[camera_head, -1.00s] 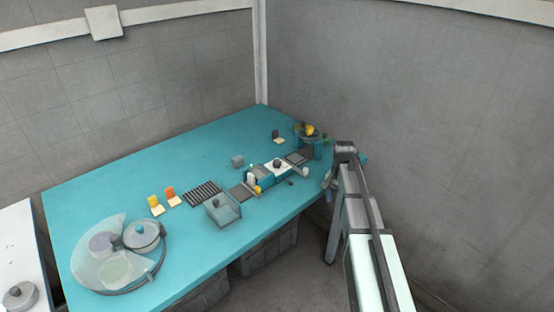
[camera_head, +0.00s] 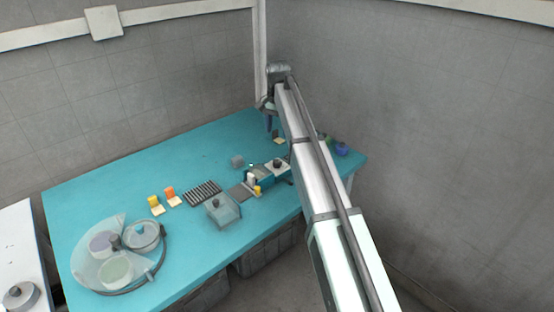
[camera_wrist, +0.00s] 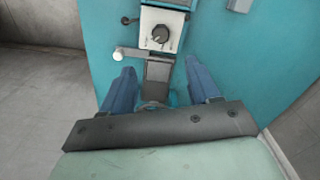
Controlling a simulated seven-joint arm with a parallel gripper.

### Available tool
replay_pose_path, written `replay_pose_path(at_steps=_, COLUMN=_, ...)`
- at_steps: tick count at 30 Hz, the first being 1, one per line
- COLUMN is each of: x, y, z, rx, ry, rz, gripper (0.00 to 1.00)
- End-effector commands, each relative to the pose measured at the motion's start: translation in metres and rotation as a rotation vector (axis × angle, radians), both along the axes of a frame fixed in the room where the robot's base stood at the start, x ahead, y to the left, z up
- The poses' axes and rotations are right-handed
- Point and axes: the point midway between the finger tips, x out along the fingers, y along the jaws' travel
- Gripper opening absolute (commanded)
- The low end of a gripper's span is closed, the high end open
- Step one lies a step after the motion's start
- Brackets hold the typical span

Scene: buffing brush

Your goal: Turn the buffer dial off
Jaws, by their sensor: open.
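The buffer is a teal and white machine (camera_head: 270,174) on the right part of the teal table. Its dark dial (camera_wrist: 160,33) sits on a white top plate (camera_wrist: 163,27) in the wrist view, and the dial (camera_head: 278,163) also shows in the head view beside my arm. My gripper (camera_wrist: 160,78) is open with its two blue fingers apart. In the wrist view the dial lies beyond the fingertips, roughly centred between them, and nothing is held. In the head view my gripper (camera_head: 267,112) is raised over the table's far right part. My arm hides the machine's right end.
A clear box (camera_head: 222,210), a black ribbed rack (camera_head: 203,193) and yellow and orange tabs (camera_head: 169,194) stand left of the machine. A round clear-covered tray (camera_head: 115,262) is at the front left. A purple-blue container (camera_head: 342,149) stands right of my arm. The back left tabletop is clear.

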Motion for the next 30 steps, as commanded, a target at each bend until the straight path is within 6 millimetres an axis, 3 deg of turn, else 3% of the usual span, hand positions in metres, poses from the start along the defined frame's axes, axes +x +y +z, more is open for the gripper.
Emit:
replay_pose_path(at_steps=8, x=-0.002, y=0.002, z=-0.027, rx=0.000, ry=0.002, rz=0.002, gripper=0.61)
replay_pose_path(at_steps=24, x=-0.001, y=0.001, z=-0.116, rx=0.000, ry=0.001, rz=0.002, gripper=0.61)
replay_pose_path(at_steps=30, x=-0.001, y=0.002, z=-0.132, rx=0.000, ry=0.001, rz=0.002, gripper=0.61)
